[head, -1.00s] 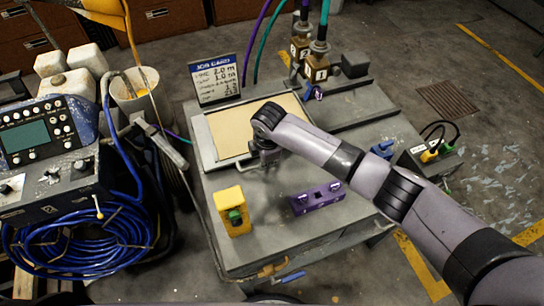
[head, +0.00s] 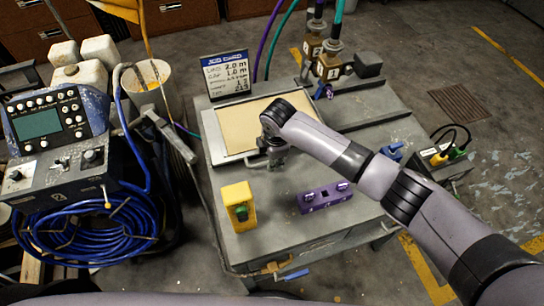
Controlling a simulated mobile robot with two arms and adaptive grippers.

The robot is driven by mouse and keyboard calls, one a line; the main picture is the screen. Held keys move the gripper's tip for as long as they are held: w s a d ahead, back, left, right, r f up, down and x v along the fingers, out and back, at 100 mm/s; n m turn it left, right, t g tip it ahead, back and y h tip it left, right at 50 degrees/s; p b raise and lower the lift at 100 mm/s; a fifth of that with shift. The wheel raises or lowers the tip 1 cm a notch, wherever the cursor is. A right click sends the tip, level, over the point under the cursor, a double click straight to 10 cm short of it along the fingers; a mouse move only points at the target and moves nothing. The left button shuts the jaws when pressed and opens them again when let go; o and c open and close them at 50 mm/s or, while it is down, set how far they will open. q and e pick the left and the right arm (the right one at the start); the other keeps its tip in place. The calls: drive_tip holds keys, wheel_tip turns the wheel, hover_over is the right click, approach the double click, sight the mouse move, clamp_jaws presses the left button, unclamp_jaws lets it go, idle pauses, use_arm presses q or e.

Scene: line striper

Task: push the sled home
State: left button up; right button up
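A flat tray with a tan panel (head: 251,121) and grey frame lies on the grey workbench (head: 200,205), with a bar handle at its near edge. It looks like the sled, but no label confirms this. My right arm reaches in from the right. Its gripper (head: 277,160) points down at the tray's near edge, by the handle. Its fingers are small and partly hidden by the wrist, so I cannot tell their opening or whether they touch the handle. A lavender piece of my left arm shows along the bottom edge; its gripper is out of view.
A job card (head: 226,75) stands behind the tray. Numbered brown blocks (head: 328,67) with hoses stand at the back. A control console (head: 45,125) is left.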

wheel_tip(320, 180, up, 12)
drive_tip(key=s, duration=0.2)
drive_tip(key=shift+d+f, duration=0.15)
drive_tip(key=shift+d, duration=0.3)
drive_tip(key=shift+f, duration=0.1)
